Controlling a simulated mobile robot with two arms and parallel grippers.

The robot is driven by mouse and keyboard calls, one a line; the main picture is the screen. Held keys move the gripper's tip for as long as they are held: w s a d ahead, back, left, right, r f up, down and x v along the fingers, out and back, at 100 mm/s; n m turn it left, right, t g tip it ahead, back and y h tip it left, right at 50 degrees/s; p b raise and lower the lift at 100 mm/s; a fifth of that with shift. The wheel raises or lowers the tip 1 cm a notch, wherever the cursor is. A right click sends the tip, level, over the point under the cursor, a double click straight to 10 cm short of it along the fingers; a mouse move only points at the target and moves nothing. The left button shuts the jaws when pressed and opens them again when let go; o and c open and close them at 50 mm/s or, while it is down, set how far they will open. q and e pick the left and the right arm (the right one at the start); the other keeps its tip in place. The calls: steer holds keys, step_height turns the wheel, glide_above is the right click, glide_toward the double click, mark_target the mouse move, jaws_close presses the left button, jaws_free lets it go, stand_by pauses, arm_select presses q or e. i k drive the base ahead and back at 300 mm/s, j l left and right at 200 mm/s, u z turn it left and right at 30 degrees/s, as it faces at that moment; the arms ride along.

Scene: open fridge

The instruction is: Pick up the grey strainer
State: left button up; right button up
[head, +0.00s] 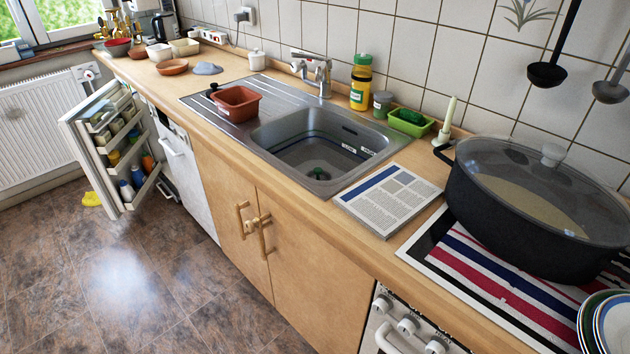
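I cannot clearly make out which thing is the grey strainer. A small grey-blue, low rounded item (208,68) lies on the counter at the back left, beside an orange-brown bowl (172,67). A dark grey ladle-like utensil (610,92) hangs on the wall at the far right, cut by the picture edge. A black ladle (548,75) hangs to its left. Whether any of these has holes is too small to tell. Neither of my grippers shows in the head view.
A red-brown tub (236,103) stands on the drainboard beside the sink (322,172). A large lidded black pot (530,215) fills the right counter. The fridge door (98,165) stands open at left. The floor (110,285) before the cabinets is mostly clear.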

mark_target(318, 175)
steer(key=i+j, duration=0.65)
steer(key=i+j+u, duration=0.05)
steer(key=i, duration=0.05)
